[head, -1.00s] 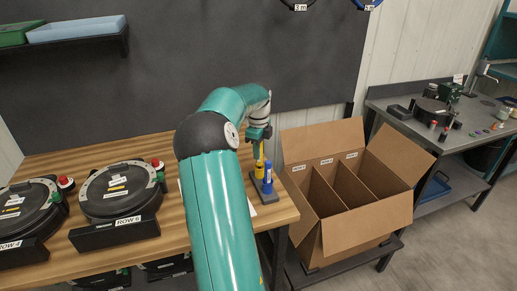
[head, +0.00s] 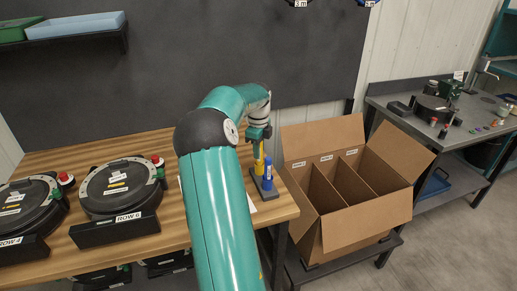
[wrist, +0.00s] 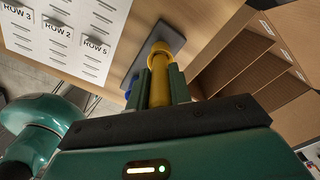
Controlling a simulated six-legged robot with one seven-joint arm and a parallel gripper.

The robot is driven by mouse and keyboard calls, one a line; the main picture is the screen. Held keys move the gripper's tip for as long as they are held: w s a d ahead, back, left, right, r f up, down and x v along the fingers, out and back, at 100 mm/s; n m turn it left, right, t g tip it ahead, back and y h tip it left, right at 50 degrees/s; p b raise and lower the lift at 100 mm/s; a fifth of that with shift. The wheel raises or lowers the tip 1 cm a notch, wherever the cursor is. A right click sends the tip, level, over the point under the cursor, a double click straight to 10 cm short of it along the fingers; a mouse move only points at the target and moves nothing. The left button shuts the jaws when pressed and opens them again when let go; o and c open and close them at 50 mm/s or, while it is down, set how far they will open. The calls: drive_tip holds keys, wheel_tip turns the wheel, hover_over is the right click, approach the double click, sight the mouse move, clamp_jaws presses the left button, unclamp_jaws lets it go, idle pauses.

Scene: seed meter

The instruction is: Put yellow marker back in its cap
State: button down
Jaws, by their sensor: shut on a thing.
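The yellow marker (head: 258,152) is upright in my gripper (wrist: 160,88), which is shut on its body, above the right end of the workbench. In the wrist view the yellow marker (wrist: 159,86) lies between both fingers, and its far end meets a wider yellow cap (wrist: 160,52) on a grey holder (wrist: 152,44). How deep the marker sits in the cap cannot be told. In the head view the dark holder (head: 266,192) is on the bench below my gripper. A blue marker (head: 268,177) stands upright in it, beside the yellow one.
An open divided cardboard box (head: 345,235) stands right of the bench. Round black seed-meter units (head: 118,187) sit on the bench to the left. A printed sheet with row tags (wrist: 85,28) lies near the holder. A grey side table (head: 440,135) is farther right.

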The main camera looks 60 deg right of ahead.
drive_tip(key=shift+f, duration=0.75)
idle(1.2)
drive_tip(key=c, duration=1.2)
unclamp_jaws()
drive_tip(key=shift+r, duration=0.1)
wheel_tip(320, 180, up, 14)
drive_tip(key=shift+f, duration=0.15)
